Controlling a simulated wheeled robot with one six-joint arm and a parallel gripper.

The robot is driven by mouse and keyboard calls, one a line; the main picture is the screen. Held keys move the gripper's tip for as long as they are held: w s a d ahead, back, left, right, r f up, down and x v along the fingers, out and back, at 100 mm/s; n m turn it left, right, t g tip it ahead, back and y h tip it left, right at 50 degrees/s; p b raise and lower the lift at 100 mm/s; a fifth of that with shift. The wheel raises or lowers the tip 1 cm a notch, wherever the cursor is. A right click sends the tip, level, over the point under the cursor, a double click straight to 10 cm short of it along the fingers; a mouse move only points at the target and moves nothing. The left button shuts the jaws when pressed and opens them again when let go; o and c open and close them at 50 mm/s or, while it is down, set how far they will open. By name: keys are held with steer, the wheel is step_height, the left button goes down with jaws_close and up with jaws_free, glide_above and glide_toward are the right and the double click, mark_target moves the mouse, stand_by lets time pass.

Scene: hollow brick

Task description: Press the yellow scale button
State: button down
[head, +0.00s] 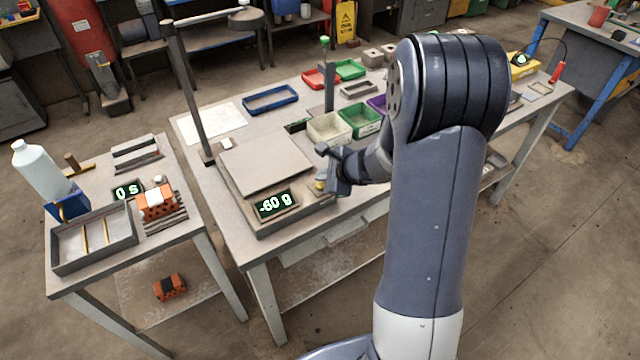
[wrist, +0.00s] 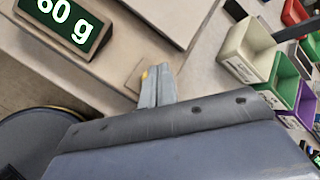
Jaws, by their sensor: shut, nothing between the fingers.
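The scale (head: 262,215) stands at the near left of the long table, with a flat square plate (head: 265,163) on top. Its display (head: 276,204) reads "-60 g"; part of that display (wrist: 62,22) shows in the wrist view. The yellow button (head: 319,186) is at the scale's right end. A small bit of the yellow button (wrist: 145,75) shows beside my fingertips in the wrist view; the rest is hidden. My gripper (head: 335,180) is shut and empty, right at the button; its fingers (wrist: 158,76) cover part of it. I cannot tell whether they touch it.
Beige (head: 328,128) and green (head: 362,119) bins stand behind my gripper. A dark post (head: 188,85) rises behind the scale's left side. A side table at left holds a timer (head: 127,191), a tray (head: 93,243) and an orange brick (head: 158,204).

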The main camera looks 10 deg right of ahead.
steer(key=shift+f, duration=0.1)
steer(key=shift+f+b, duration=0.3)
steer(key=shift+b, duration=0.35)
steer(key=shift+f+b, duration=0.35)
steer(key=shift+b, duration=0.1)
stand_by(0.4)
stand_by(0.3)
steer(key=shift+r+p, duration=0.6)
steer(key=shift+r, duration=0.15)
step_height(320, 180, up, 5)
steer(key=p, duration=0.4)
steer(key=shift+r, duration=0.1)
steer(key=shift+a, duration=0.1)
stand_by(0.6)
